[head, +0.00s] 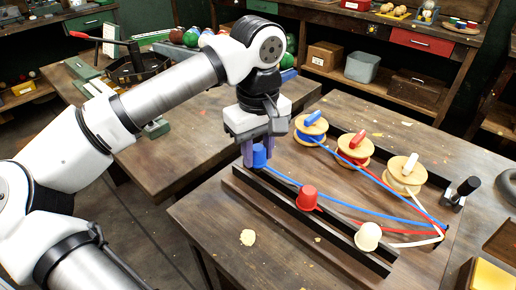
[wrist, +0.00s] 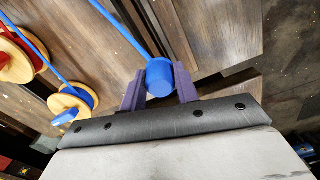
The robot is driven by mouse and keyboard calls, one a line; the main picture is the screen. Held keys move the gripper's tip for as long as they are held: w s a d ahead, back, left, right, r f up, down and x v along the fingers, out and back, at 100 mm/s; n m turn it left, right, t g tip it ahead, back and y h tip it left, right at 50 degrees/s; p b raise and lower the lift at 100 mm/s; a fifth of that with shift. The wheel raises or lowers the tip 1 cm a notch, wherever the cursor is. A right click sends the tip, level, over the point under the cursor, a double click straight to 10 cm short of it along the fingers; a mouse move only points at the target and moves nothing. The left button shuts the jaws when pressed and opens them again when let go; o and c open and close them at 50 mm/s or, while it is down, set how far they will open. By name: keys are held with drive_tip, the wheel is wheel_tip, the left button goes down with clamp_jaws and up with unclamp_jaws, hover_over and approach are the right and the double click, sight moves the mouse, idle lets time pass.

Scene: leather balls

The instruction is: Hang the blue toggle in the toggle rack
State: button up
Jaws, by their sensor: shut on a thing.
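My gripper (head: 255,155) has its purple fingers shut on the blue toggle (head: 260,158). In the wrist view the blue toggle (wrist: 160,77) sits between the two fingertips (wrist: 159,88). A blue strap (head: 350,185) runs from it across the table to the right. The toggle rack (head: 338,232) is a pair of parallel black rails. The red toggle (head: 307,197) and the white toggle (head: 368,236) sit in it, with their straps attached. The blue toggle is at the rack's far left end; I cannot tell whether it touches the rails.
Wooden spools with blue (head: 311,128), red (head: 354,148) and white (head: 404,172) windings stand behind the rack. A black post (head: 462,190) stands at the right. A second table (head: 165,160) is at left. The tabletop in front of the rack is mostly bare, with a small scrap (head: 248,237).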

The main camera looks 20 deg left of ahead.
sight(258, 148)
drive_tip(key=shift+f+b, duration=1.15)
drive_tip(key=shift+f, duration=0.2)
idle(0.3)
drive_tip(key=o, duration=1)
wheel_tip(258, 148, up, 14)
drive_tip(key=shift+f+p, duration=0.1)
drive_tip(key=shift+p, duration=0.25)
drive_tip(key=shift+s, duration=0.1)
